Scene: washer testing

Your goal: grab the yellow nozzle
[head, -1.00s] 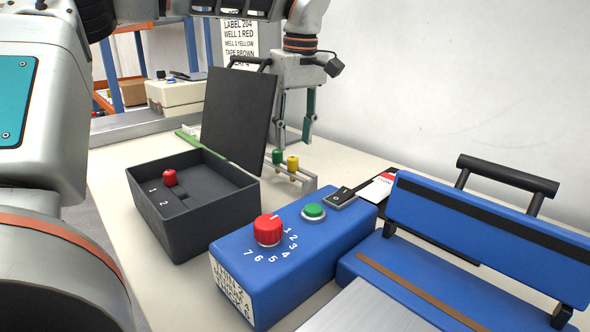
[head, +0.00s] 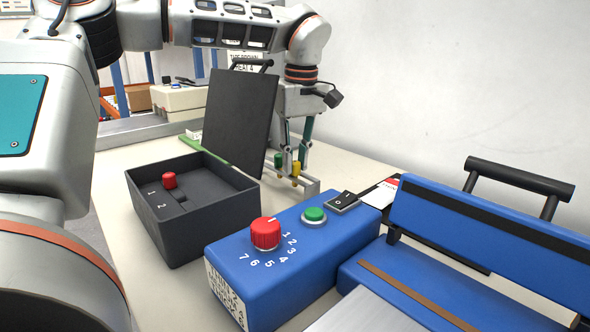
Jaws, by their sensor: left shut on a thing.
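The yellow nozzle (head: 296,168) stands upright in a small grey rack (head: 309,186) behind the blue control box. My left gripper (head: 295,162) reaches down from above, its fingers on either side of the yellow nozzle, and is shut on it. The nozzle still sits at rack height. A green nozzle (head: 279,160) stands in the same rack just to the left, close to the left finger. My right gripper is not in view.
A blue box (head: 290,260) with a red dial (head: 265,234) and green button (head: 314,215) stands in front. A blue sealer (head: 480,240) is at right.

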